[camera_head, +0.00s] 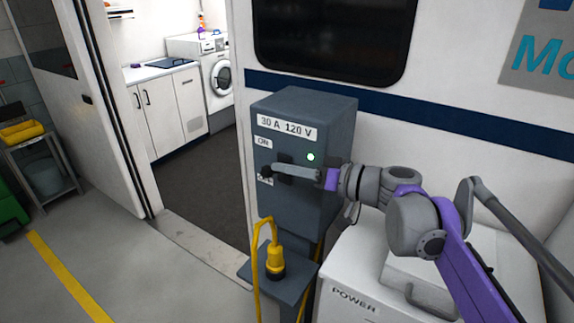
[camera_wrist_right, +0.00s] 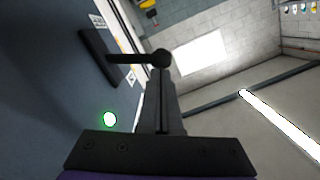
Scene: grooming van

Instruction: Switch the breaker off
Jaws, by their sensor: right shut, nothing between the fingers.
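The breaker box (camera_head: 280,110) is dark grey, marked "30 A 120 V", and a green light (camera_head: 311,157) glows on its face; the light also shows in the wrist view (camera_wrist_right: 110,119). An "ON" label (camera_head: 263,142) sits above the lever; a lower label is mostly covered. The black lever (camera_wrist_right: 132,58) sticks out from its plate and ends in a round knob (camera_wrist_right: 161,57). My right gripper (camera_head: 277,169) is shut and empty, its fingertips (camera_wrist_right: 160,73) right at the knob. I cannot tell whether they touch. My left gripper is out of view.
A white "POWER" cabinet (camera_head: 340,285) stands under my right arm. An open doorway with a washing machine (camera_head: 221,80) is left of the box. Floor ahead-left is clear.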

